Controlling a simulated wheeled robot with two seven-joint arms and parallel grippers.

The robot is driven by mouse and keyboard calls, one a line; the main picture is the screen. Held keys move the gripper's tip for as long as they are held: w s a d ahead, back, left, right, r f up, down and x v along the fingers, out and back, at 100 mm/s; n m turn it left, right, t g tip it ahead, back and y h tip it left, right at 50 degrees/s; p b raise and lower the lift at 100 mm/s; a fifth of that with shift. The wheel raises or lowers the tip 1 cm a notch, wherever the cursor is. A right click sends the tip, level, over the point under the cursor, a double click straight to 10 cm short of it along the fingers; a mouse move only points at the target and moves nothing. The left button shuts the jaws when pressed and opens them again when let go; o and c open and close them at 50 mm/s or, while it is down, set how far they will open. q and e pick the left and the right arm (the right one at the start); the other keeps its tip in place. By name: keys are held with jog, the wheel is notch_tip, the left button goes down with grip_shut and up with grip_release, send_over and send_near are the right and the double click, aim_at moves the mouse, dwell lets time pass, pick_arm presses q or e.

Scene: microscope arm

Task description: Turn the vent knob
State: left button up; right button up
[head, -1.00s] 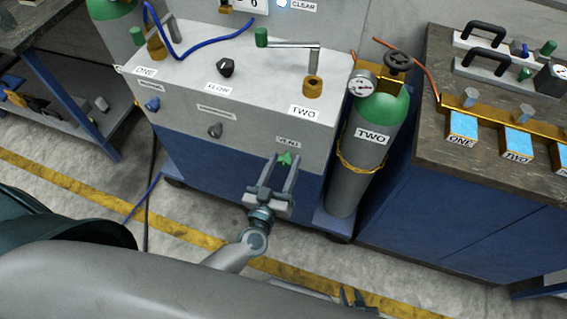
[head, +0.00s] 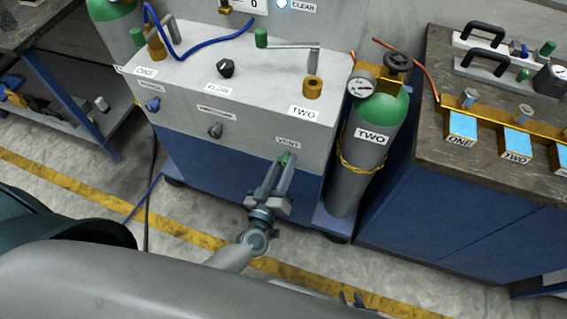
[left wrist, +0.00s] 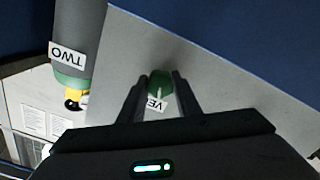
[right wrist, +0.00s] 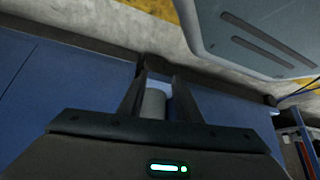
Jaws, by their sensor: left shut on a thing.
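The vent knob (head: 285,158) is small and green, on the grey front face of the cart below the VENT label (head: 288,142). My left gripper (head: 287,155) is shut on it, a finger on each side. The left wrist view shows the green knob (left wrist: 159,79) between the fingertips, with the label partly hidden behind them. The knob's exact angle is hard to tell. My right gripper (head: 352,297) is low at the bottom edge of the head view, away from the knob. Its fingers (right wrist: 159,78) stand apart, with a grey cylinder shape behind the gap.
A green-topped gas cylinder TWO (head: 367,150) stands just right of the cart, held by a yellow chain. A black FLOW knob (head: 226,68), a blue knob (head: 152,105) and a dark knob (head: 215,131) are further left. A workbench (head: 440,170) stands at the right.

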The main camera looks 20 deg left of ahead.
pick_arm(q)
jog(key=n, duration=0.2)
jog(key=shift+n, duration=1.3)
jog(key=shift+n+b, duration=0.35)
jog(key=shift+n, duration=0.55)
jog(key=n, duration=0.2)
jog(key=shift+n+b, duration=0.3)
jog(key=shift+n, duration=1)
jog(key=shift+n+b, duration=0.5)
jog(key=shift+n, duration=0.9)
pick_arm(e)
jog(key=shift+w+d+f, duration=0.1)
jog(key=shift+w+d, duration=0.2)
jog(key=shift+w, duration=0.6)
jog(key=shift+w+a, duration=0.1)
jog(key=shift+a, duration=0.05)
pick_arm(q)
jog(key=o, duration=1.1)
jog(key=shift+c, duration=0.2)
